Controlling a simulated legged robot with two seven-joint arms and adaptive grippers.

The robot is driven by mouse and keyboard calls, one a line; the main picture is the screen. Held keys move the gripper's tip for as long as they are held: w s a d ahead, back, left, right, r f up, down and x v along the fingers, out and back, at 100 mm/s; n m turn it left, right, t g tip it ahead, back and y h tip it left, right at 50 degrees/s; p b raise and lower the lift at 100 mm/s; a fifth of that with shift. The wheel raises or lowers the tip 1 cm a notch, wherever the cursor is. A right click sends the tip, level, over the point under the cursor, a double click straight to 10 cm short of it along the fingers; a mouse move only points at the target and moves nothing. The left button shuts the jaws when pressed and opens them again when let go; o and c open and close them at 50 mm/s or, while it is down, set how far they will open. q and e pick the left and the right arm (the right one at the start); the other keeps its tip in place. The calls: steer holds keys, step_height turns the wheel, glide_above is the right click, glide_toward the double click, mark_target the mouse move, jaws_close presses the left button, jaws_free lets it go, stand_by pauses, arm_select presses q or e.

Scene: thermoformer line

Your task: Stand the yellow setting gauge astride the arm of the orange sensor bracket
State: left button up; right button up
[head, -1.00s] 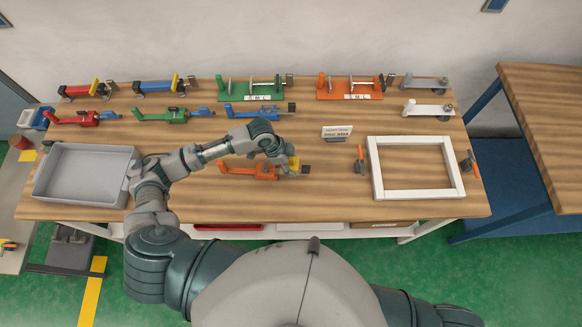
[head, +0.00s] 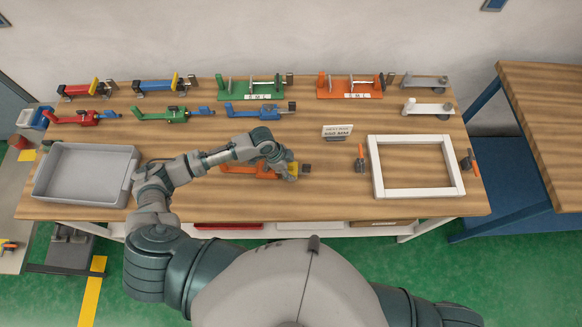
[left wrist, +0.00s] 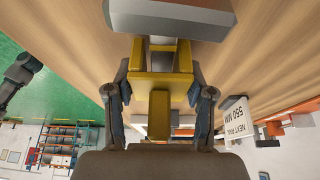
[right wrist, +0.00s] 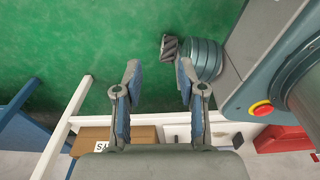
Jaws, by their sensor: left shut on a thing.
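The orange sensor bracket (head: 238,169) lies near the front middle of the bench in the head view, with a dark block (head: 305,167) at its right end. My left gripper (head: 288,171) is over its right part and hides some of the arm. It is shut on the yellow setting gauge (head: 293,169). In the left wrist view the gauge (left wrist: 158,88) sits between both fingers, close to a grey block (left wrist: 170,14). Whether its legs straddle the arm I cannot tell. My right gripper (right wrist: 158,80) is open and empty above the green floor in the right wrist view.
A grey tray (head: 48,190) stands at the left and a white frame (head: 420,192) at the right. A small sign (head: 338,131) stands behind the bracket. Red, green and blue fixtures (head: 160,114) line the back. Bare wood lies right of the bracket.

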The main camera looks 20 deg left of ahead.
arm_select(q)
steer(key=o, duration=1)
steer(key=shift+a, duration=0.15)
steer(key=shift+o, duration=1.2)
steer(key=shift+a, duration=0.45)
steer(key=shift+r, duration=0.15)
steer(key=w+v, duration=0.1)
steer(key=v, duration=1.1)
steer(key=shift+s+d+r, duration=0.3)
steer(key=shift+s+r, duration=0.15)
arm_select(e)
steer(key=shift+a, duration=1)
steer(key=shift+d, duration=0.2)
steer(key=shift+d, duration=0.1)
